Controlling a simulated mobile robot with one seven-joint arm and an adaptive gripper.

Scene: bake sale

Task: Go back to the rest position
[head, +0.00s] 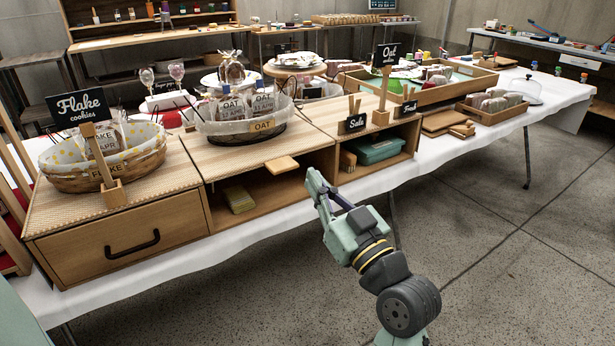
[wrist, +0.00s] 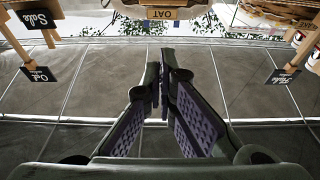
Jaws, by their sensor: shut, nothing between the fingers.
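My gripper (head: 316,184) is in front of the middle of the table in the head view, by the open compartment of the wooden display unit (head: 265,215). It is shut and empty. In the wrist view the two fingers (wrist: 164,84) come together at the tips with nothing between them. The contact between the gripper and the unit cannot be judged, but no touch shows.
The display unit carries an oat basket (head: 245,137), a flake basket (head: 140,172) and small signs. A teal box (head: 373,149) sits in an open compartment. Open floor (head: 500,260) lies to the right.

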